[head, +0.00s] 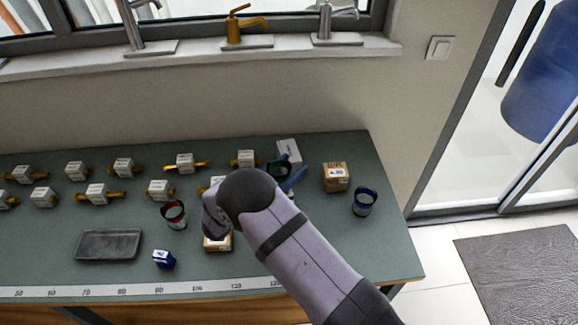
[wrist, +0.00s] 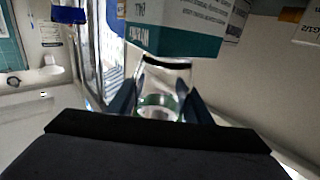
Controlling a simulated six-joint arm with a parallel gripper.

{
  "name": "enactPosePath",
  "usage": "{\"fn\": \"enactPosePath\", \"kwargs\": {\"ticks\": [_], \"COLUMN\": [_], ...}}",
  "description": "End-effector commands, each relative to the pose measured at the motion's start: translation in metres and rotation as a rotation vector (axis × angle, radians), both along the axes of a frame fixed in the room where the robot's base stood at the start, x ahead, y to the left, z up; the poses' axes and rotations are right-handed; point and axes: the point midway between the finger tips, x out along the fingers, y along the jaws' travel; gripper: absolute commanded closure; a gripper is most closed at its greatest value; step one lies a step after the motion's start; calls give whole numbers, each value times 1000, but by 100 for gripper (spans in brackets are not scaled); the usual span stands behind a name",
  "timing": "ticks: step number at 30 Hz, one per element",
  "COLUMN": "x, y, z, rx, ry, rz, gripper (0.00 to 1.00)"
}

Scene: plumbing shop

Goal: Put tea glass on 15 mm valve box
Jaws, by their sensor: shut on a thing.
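A clear tea glass with a dark rim and a green band (wrist: 163,78) is between the two blue fingers of my gripper (wrist: 160,100) in the wrist view. My gripper is shut on it. In the head view my arm hides much of the gripper, but a blue finger and the dark ring of the glass (head: 279,165) show near the back of the bench. A white box with a teal band (wrist: 175,28) is close beyond the glass; its print is upside down and not clearly legible. A white box (head: 289,152) stands behind the glass in the head view. I cannot tell which box is the 15 mm one.
A red-marked glass (head: 174,213) and a blue glass (head: 365,201) stand on the green bench (head: 330,235). Cardboard boxes (head: 336,177) (head: 217,242), a small blue box (head: 163,259), a dark tray (head: 108,244) and several brass valves with white labels (head: 98,193) are around.

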Motion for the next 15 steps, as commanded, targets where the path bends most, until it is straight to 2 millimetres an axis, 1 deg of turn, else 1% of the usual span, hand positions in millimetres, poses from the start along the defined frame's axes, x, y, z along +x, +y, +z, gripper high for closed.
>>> {"fn": "enactPosePath", "kwargs": {"ticks": [10,14,15], "x": [0,0,0], "y": [0,0,0], "z": [-3,-7,-5], "rx": [0,-1,0], "ry": [-1,-1,0], "rz": [0,0,0], "gripper": [78,78,45]}}
